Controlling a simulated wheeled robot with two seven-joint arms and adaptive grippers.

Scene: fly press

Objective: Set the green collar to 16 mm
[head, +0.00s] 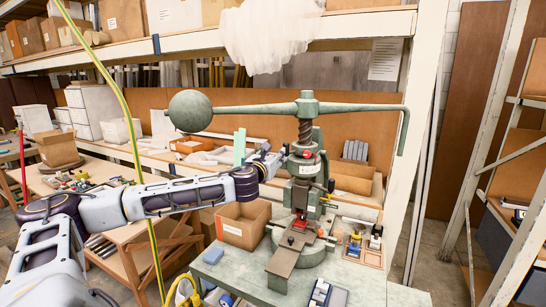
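The green fly press (307,185) stands on a grey-green bench, with a ball-weighted handle (195,110) reaching left and a bent arm reaching right. Its dark screw (305,130) runs down into the press head. A ring-like part (304,154) sits around the bottom of the screw; I cannot tell whether it is the green collar, and no millimetre reading is legible. My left gripper (275,160) is just left of the press head, close to the ring's height. Its fingers are too small to tell open from shut, or whether they touch the press. My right gripper is not in view.
A yellow-green cable (128,125) hangs across the left side. Shelving stands behind.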

